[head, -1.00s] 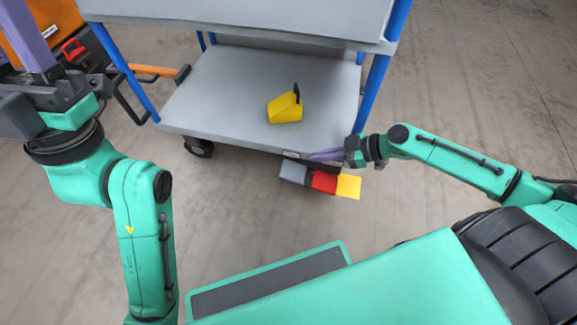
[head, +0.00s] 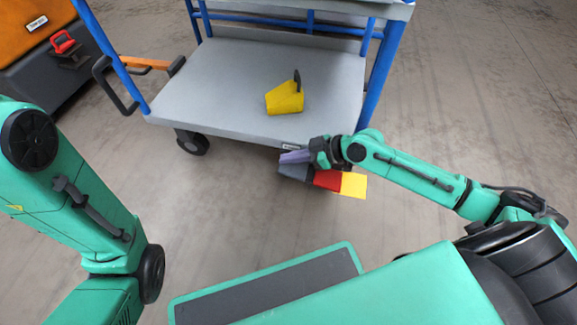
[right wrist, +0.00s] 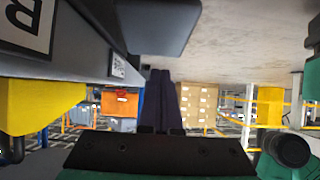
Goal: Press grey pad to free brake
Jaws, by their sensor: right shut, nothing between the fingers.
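The grey pad (head: 293,172) sticks out below the front edge of the trolley's lower shelf, left of a red pad (head: 327,180) and a yellow pad (head: 353,185). My right gripper (head: 291,157) is shut and empty, with its fingers above the grey pad and partly covering it. I cannot tell whether they touch. In the right wrist view, the shut fingers (right wrist: 161,95) point away beside the shelf edge, and a dark grey block, likely the grey pad (right wrist: 158,25), is close by. My left gripper is outside the view; only my left arm shows.
The trolley's lower shelf (head: 220,85) carries a yellow wedge with a black handle (head: 285,98). Blue posts (head: 380,70) and a caster (head: 192,142) frame it. An orange and dark machine (head: 40,50) stands at the upper left. The floor in front is clear.

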